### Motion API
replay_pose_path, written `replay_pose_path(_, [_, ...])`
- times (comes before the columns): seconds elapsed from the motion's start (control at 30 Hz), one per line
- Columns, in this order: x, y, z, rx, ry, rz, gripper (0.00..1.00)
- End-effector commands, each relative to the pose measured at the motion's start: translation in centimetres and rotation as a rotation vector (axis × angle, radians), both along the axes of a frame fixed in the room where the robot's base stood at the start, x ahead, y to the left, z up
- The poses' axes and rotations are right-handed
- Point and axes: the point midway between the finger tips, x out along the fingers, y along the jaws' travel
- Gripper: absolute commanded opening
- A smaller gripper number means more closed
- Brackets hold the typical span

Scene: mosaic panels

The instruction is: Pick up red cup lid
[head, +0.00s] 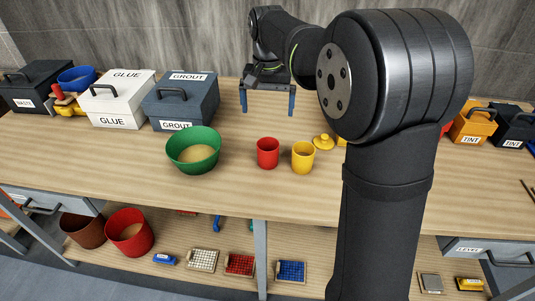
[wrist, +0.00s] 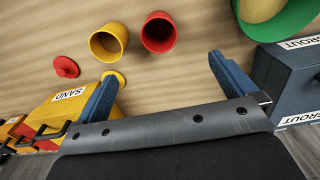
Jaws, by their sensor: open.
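The red cup lid (wrist: 66,67) lies on the table in the wrist view, a small red disc with a knob, left of the yellow cup (wrist: 108,42). In the head view I cannot make it out; my arm covers that area. The red cup (head: 267,153) stands upright, open and without a lid, beside the yellow cup (head: 303,157); the red cup also shows in the wrist view (wrist: 159,33). My gripper (head: 267,104) is open and empty above the table behind the cups, blue fingers pointing down. The lid is outside the left finger in the wrist view (wrist: 163,72).
A yellow lid (head: 323,142) lies by the yellow cup, partly behind the left finger in the wrist view. A green bowl (head: 194,150) stands left of the red cup. A GROUT box (head: 181,101) and a yellow SAND box (wrist: 68,108) flank the gripper.

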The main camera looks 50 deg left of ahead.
Motion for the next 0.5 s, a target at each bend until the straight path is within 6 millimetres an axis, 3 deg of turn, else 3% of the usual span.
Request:
replay_pose_path(0.2, [0.0, 0.0, 1.9, 0.000, 0.000, 0.000, 1.00])
replay_pose_path(0.47, [0.0, 0.0, 2.0, 0.000, 0.000, 0.000, 1.00])
replay_pose_path(0.5, [0.0, 0.0, 2.0, 0.000, 0.000, 0.000, 0.92])
